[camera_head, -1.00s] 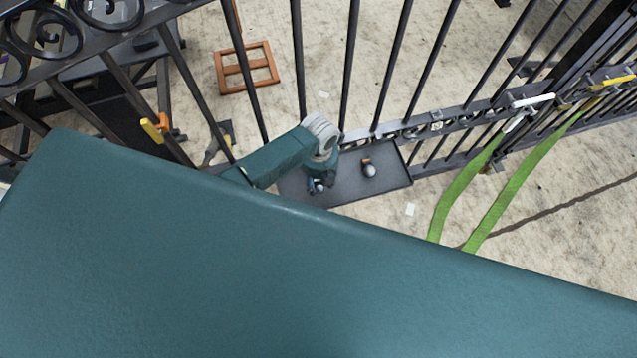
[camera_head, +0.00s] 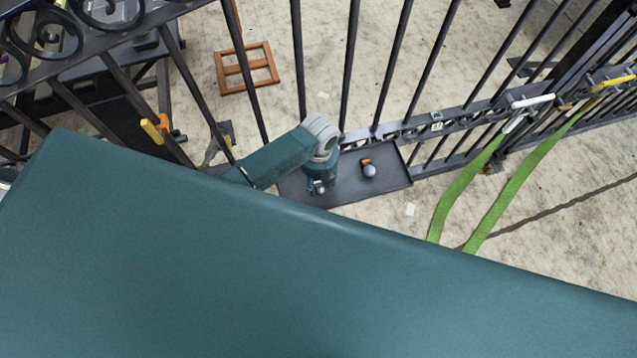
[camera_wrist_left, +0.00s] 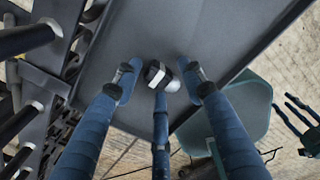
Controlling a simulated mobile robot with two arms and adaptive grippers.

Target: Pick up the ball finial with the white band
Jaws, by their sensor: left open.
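The ball finial with the white band (camera_wrist_left: 155,72) lies on a dark grey tray (camera_wrist_left: 190,30), its grey ball toward the lower right in the left wrist view. My left gripper (camera_wrist_left: 160,76) is open, with blue fingers on both sides of the finial and a third finger before it, partly covering it. Contact cannot be told. In the head view my left gripper (camera_head: 318,184) points down over the tray (camera_head: 385,185), close to a grey ball (camera_head: 320,189). A second finial (camera_head: 369,171) with an orange band lies apart to the right. Blue finger-like parts (camera_wrist_left: 300,112), probably my right gripper, show at the right edge.
Black gate bars (camera_head: 350,65) rise along the tray's far side, close to my left arm. Green straps (camera_head: 515,185) hang at the right. A wooden frame (camera_head: 247,68) lies on the floor beyond the bars. A large teal surface of mine hides the foreground.

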